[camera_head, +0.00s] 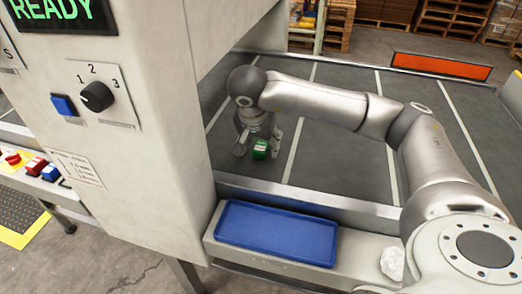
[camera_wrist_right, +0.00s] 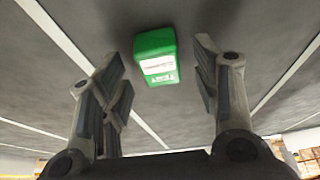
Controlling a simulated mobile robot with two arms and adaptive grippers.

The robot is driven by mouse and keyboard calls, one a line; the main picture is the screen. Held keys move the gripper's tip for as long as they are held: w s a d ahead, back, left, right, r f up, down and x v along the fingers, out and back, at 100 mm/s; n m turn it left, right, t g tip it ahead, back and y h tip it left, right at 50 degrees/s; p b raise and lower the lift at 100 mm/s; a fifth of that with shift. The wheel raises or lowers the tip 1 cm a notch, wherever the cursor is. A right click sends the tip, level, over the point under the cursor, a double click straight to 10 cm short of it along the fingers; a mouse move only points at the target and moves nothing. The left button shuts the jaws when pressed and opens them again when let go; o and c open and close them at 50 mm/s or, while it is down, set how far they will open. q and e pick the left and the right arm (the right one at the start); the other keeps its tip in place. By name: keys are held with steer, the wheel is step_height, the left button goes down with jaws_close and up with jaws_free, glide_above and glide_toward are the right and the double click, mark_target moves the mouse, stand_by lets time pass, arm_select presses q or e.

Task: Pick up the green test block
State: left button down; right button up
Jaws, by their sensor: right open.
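The green test block (camera_head: 260,149) stands on the dark grey conveyor belt (camera_head: 345,135) with white stripes. It has a white label. My right gripper (camera_head: 255,146) points down at the belt close around the block. In the right wrist view the green test block (camera_wrist_right: 156,56) shows between and beyond the two open fingers of my right gripper (camera_wrist_right: 165,75). Gaps show on both sides, and the block sits nearer the right finger. My left gripper is not in view.
A white machine cabinet (camera_head: 150,170) with a knob and buttons stands close on the left of the belt. A blue tray (camera_head: 276,248) sits on the ledge in front. A white crumpled lump (camera_head: 392,262) lies right of it. An orange panel (camera_head: 441,66) stands at the far edge.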

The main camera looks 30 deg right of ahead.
steer(key=shift+d+f, duration=0.1)
steer(key=shift+f, duration=0.15)
steer(key=c, duration=1.1)
steer(key=shift+r, duration=0.15)
